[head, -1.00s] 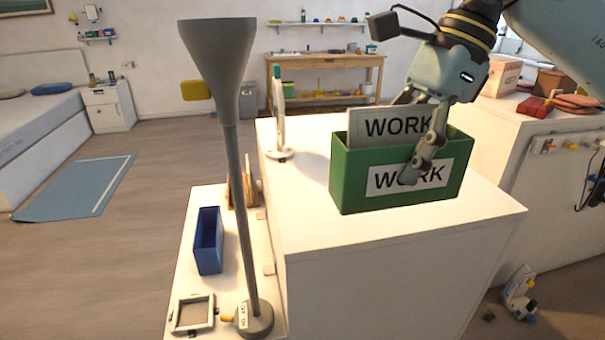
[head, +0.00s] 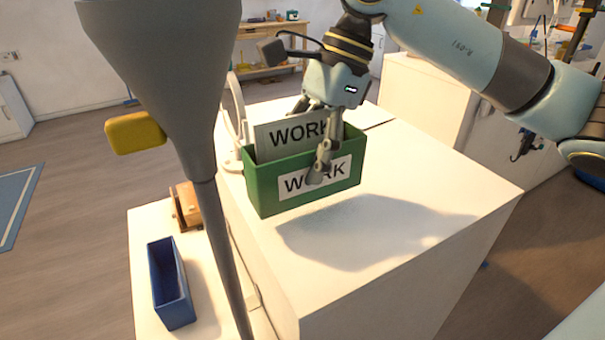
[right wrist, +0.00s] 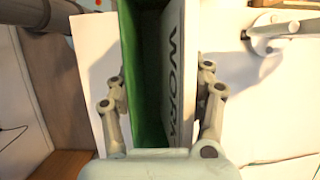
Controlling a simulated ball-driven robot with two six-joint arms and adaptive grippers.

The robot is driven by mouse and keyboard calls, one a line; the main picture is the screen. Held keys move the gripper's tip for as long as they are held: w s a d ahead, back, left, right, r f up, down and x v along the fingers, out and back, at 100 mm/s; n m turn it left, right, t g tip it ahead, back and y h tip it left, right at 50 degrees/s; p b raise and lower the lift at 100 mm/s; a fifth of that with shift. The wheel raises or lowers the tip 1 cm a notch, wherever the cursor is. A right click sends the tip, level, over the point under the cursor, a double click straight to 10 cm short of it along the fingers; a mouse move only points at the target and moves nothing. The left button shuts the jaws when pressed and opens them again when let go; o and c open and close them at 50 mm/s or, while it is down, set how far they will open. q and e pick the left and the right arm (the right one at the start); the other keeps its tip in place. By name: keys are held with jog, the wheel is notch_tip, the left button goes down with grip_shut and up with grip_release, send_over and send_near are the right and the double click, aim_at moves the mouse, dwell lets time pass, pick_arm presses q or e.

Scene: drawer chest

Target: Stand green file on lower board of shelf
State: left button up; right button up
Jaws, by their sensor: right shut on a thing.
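The green file (head: 268,190) is an open-topped box with a WORK label on its front and a WORK sheet (head: 278,136) standing inside. My right gripper (head: 313,150) is shut on it, one finger over the front label, the other partly hidden behind. The file is upright and raised over the white top of the chest (head: 410,200), near its left edge, with a shadow to its lower right. The file (right wrist: 140,70) also shows between the fingers in the right wrist view. My left gripper is not in view. A lower white board (head: 210,315) lies left of the chest.
A blue open box (head: 170,285) and a brown wooden object (head: 186,207) stand on the lower board. A white round-framed object (head: 235,120) stands close behind the file.

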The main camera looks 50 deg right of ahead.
notch_tip(320, 180, down, 4)
jog(key=shift+w+f+p, duration=0.1)
jog(key=shift+p, duration=0.2)
jog(key=shift+f, duration=0.1)
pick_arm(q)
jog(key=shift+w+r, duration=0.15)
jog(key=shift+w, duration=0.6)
pick_arm(e)
jog(key=o, duration=1.3)
jog(key=shift+o, duration=0.2)
jog(key=v, duration=1.1)
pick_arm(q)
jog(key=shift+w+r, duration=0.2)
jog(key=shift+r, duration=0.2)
pick_arm(e)
jog(key=shift+d+r, duration=0.1)
jog(key=shift+r, duration=0.55)
